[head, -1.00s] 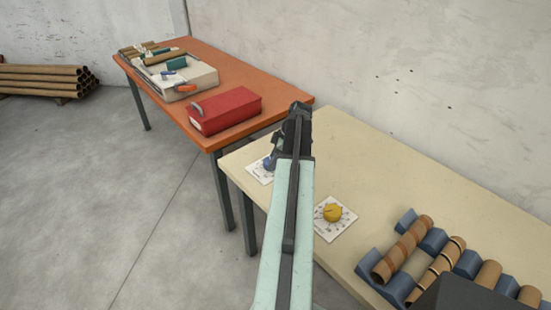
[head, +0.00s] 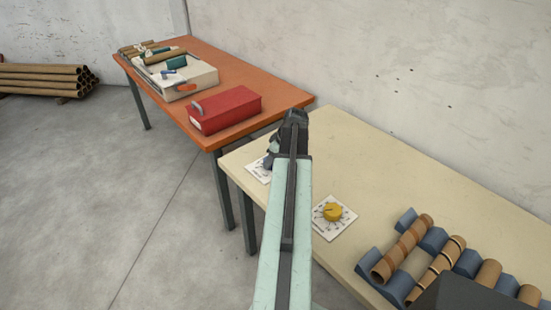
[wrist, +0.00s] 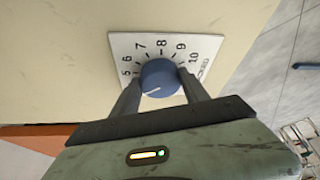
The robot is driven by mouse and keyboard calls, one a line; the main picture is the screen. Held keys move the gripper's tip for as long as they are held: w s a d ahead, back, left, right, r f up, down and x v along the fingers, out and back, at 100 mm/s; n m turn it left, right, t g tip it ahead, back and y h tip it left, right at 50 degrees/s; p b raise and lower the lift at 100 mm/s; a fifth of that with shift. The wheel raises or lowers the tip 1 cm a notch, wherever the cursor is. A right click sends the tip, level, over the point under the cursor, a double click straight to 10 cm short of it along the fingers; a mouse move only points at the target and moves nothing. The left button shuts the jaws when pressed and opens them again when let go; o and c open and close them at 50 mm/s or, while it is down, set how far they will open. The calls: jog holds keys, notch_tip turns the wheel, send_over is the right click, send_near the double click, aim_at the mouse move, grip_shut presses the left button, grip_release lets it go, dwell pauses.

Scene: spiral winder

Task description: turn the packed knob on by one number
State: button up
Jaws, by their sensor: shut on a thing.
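The blue knob (wrist: 160,76) sits on a white numbered dial plate (wrist: 119,43) in the wrist view. The numbers 5 to 10 show around its far side, and part of a printed word that looks like "packed" shows at the right. A pale mark on the knob points to the lower left; the scale there is hidden by my gripper. My gripper (wrist: 160,80) has one finger on each side of the knob and is shut on it. In the head view, my gripper (head: 272,155) covers the knob, and only part of its plate (head: 257,171) shows.
A yellow knob (head: 332,211) on another dial plate (head: 346,224) lies nearer on the cream table (head: 400,165). Cardboard tubes (head: 403,249) in blue cradles are at the right. A red box (head: 226,108) stands on the orange table (head: 217,69) behind.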

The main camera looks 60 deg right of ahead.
jog(key=shift+a, duration=0.1)
dwell(0.3)
jog(key=o, duration=1.4)
jog(key=shift+w+f, duration=0.1)
jog(key=p+v, duration=0.7)
jog(key=v, duration=0.1)
jog(key=shift+f, duration=0.1)
